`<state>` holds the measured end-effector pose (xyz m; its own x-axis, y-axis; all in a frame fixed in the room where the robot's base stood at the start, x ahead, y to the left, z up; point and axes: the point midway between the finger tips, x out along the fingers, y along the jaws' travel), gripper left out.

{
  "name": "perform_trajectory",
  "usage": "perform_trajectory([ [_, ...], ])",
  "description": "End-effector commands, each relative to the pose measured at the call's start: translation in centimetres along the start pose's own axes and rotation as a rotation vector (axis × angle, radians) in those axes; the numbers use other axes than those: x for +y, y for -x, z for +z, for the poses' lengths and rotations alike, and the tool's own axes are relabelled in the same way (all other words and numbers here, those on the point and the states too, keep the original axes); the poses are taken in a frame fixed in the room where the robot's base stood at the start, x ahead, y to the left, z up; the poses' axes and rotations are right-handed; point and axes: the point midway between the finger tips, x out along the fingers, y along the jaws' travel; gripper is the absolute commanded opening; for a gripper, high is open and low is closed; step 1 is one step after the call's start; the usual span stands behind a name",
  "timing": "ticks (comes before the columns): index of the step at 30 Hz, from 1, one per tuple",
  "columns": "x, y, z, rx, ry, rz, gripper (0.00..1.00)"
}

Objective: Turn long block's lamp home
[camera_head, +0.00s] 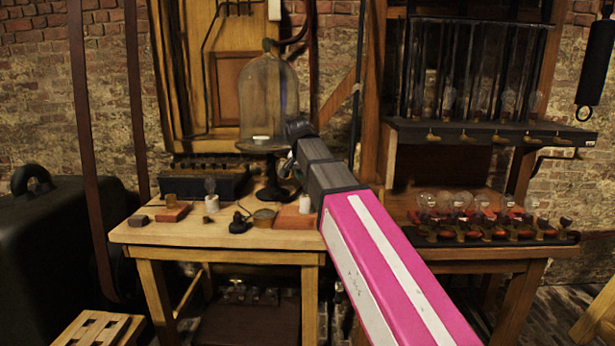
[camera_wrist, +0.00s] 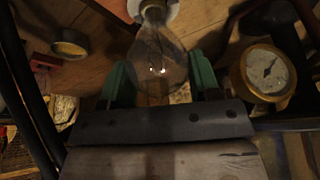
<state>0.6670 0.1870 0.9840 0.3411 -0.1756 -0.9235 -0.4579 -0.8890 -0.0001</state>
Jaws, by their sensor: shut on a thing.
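In the wrist view, my gripper (camera_wrist: 160,80) has its green fingers on either side of a clear glass lamp (camera_wrist: 156,52) and is shut on it. The lamp's neck points toward a white round socket (camera_wrist: 170,12) at the top edge; how far it is seated I cannot tell. In the head view, a white socket (camera_head: 305,204) stands on a long reddish block (camera_head: 290,218) at the right of the left table. My arm hides the space above it, including most of my gripper and the held lamp.
A glass bell jar (camera_head: 268,98) stands behind. Several bulbs fill the right bench rack (camera_head: 480,238).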

Motion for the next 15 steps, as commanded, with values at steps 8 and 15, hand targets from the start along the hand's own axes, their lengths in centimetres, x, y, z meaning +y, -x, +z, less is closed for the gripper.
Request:
perform_trajectory([
  [8,0.1,-0.01,0.01,0.0,-0.165,0.069,0.28],
  [15,0.14,-0.01,0.02,0.0,-0.165,0.069,0.79],
])
